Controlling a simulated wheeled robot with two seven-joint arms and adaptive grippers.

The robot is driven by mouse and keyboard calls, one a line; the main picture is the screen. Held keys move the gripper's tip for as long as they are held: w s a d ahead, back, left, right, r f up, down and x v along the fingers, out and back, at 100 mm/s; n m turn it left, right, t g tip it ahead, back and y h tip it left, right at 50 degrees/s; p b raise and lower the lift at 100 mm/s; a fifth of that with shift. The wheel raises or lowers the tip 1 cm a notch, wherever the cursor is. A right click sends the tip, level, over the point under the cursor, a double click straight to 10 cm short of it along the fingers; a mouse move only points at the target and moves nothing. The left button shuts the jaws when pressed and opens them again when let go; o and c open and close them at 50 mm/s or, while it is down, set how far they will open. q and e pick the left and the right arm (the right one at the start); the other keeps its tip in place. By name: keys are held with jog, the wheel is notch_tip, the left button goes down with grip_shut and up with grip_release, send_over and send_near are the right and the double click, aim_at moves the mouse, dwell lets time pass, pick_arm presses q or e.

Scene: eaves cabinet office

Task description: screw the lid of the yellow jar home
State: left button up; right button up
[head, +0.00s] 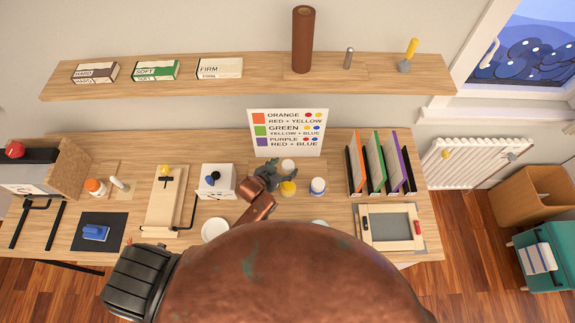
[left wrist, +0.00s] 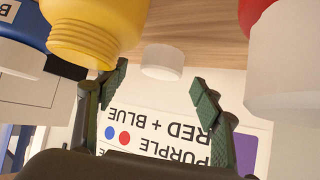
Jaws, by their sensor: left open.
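The yellow jar (head: 288,188) stands on the table in front of the colour chart. In the left wrist view the yellow jar (left wrist: 85,25) shows upside down with a bare screw thread. A loose white lid (left wrist: 162,62) sits on the wood beyond the fingertips, between them in the picture; a white round thing (head: 288,166) behind the yellow jar in the head view looks like it. My left gripper (head: 268,175) is open and empty, close beside the yellow jar; its spread fingers also show in the left wrist view (left wrist: 158,83). My right gripper is out of view.
A blue jar (head: 318,188) with a white lid stands right of the yellow one. A red jar with a white lid (left wrist: 285,60) is near my left gripper. The colour chart (head: 287,133) stands behind. A white box (head: 216,181) and file rack (head: 380,165) flank the jars.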

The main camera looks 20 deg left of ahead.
aim_at(288, 165)
pick_arm(q)
jog(key=x, duration=0.3)
jog(key=shift+w+d+f, duration=0.1)
jog(key=shift+w+f, duration=0.1)
jog(key=shift+w, duration=0.05)
jog(key=shift+c, duration=0.6)
jog(key=c, duration=0.9)
